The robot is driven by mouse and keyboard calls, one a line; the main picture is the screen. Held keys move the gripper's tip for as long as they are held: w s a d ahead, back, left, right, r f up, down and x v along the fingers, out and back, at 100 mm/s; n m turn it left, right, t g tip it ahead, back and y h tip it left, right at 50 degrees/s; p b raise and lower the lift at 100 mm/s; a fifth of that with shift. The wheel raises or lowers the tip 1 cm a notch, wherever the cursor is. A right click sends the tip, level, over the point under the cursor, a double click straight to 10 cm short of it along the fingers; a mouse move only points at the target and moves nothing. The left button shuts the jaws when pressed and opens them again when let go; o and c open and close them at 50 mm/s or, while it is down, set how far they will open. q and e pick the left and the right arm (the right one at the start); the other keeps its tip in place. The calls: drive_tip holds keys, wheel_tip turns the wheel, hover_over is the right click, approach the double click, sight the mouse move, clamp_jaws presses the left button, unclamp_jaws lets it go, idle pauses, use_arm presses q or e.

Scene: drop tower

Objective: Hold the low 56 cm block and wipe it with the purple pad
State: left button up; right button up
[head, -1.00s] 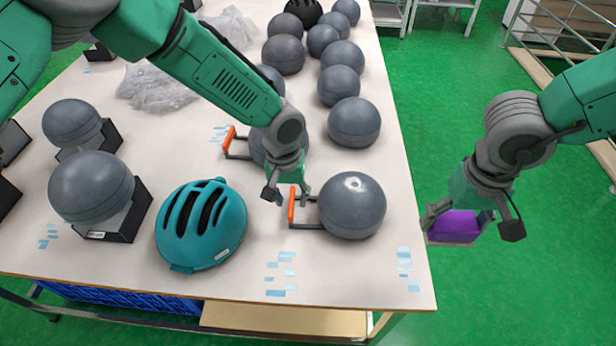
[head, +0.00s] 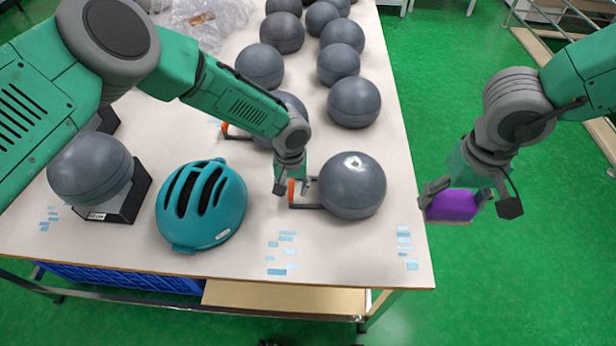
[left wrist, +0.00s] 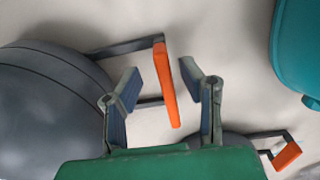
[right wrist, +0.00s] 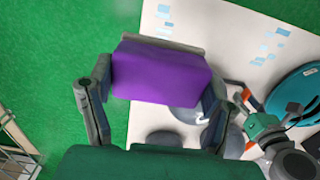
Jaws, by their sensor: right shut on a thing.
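The block of the task shows as a dark grey ball (head: 352,184) near the table's front right corner, with an orange-gripped handle (head: 291,192) on its left side. In the left wrist view the ball (left wrist: 50,115) is at left and the orange grip (left wrist: 166,85) lies between my open fingers. My left gripper (head: 291,190) is at this handle, with a gap visible on both sides of the grip. My right gripper (head: 464,198) is shut on the purple pad (head: 452,205), held beyond the table's right edge. The pad (right wrist: 160,72) fills the space between the right fingers.
A teal helmet (head: 201,205) sits left of the handle. Another grey ball (head: 90,168) rests on a black stand (head: 118,200) farther left. Several more grey balls stand behind, one with an orange handle (head: 225,128). Light blue tape pieces (head: 283,252) mark the bare front of the table.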

use_arm(q)
drive_tip(key=shift+a+f, duration=0.35)
drive_tip(key=shift+a, duration=0.1)
use_arm(e)
drive_tip(key=shift+a+r, duration=0.1)
drive_tip(key=shift+a, duration=0.45)
use_arm(q)
drive_tip(key=shift+d, duration=0.15)
clamp_jaws()
use_arm(e)
drive_tip(key=shift+d, duration=0.2)
use_arm(q)
drive_tip(key=shift+d, duration=0.35)
use_arm(e)
drive_tip(key=shift+d, duration=0.4)
use_arm(q)
drive_tip(key=shift+a, duration=0.35)
use_arm(e)
drive_tip(key=shift+a, duration=0.35)
use_arm(q)
drive_tip(key=shift+d, duration=0.1)
use_arm(e)
drive_tip(key=shift+w, duration=0.1)
